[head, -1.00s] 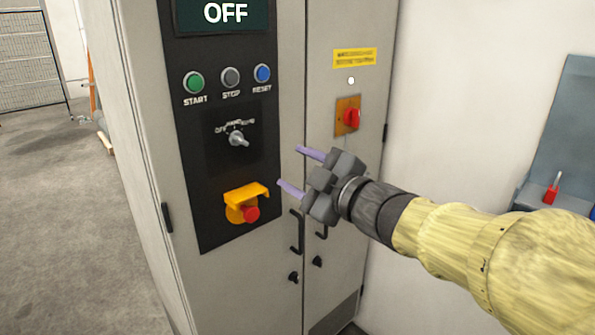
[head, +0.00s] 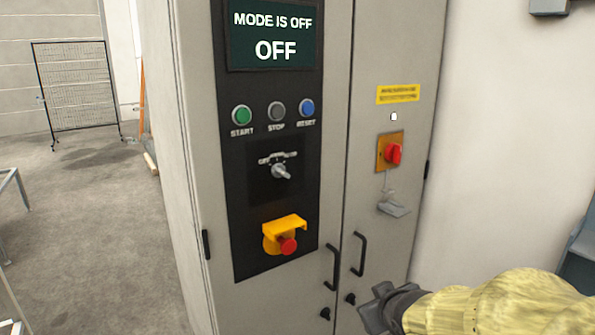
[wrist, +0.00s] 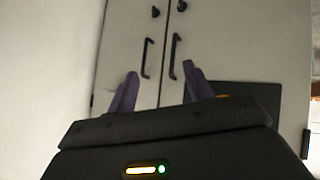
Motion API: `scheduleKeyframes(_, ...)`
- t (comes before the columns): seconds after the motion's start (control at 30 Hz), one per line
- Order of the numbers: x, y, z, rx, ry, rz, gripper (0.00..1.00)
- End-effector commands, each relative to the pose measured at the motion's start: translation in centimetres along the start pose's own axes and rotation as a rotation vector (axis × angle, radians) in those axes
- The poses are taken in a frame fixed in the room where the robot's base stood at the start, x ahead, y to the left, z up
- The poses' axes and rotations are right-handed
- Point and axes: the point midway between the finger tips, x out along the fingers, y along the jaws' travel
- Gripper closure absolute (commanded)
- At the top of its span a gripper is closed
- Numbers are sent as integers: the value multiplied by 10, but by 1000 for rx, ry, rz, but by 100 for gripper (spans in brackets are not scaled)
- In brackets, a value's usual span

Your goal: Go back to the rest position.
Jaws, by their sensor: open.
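My gripper (wrist: 158,85) is open and empty in the wrist view, its two purple fingers apart in front of the lower cabinet doors. Below the screen are green, grey and blue buttons, a selector knob (head: 281,171) and a red emergency stop (head: 288,245) under a yellow guard.
A red rotary switch (head: 394,154) on a yellow plate is on the right door, with a grey padlock-like piece (head: 394,208) hanging below it. Black door handles (head: 360,254) stick out. A mesh fence (head: 75,85) stands at the back left. Floor (head: 95,220) left of the cabinet is mostly clear.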

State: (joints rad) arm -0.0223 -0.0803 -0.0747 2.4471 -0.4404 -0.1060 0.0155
Motion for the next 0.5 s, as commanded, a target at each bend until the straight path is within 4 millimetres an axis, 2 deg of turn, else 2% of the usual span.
scheduleKeyframes(0.03,4,-8,24,55,-94,-12,49)
scheduleKeyframes(0.1,4,-19,54,128,-213,-28,49)
scheduleKeyframes(0.3,-7,-52,120,290,-494,-82,49)
scheduleKeyframes(0.43,-21,-76,152,382,-655,-120,49)
scheduleKeyframes(0.5,-32,-69,136,378,-641,-116,49)
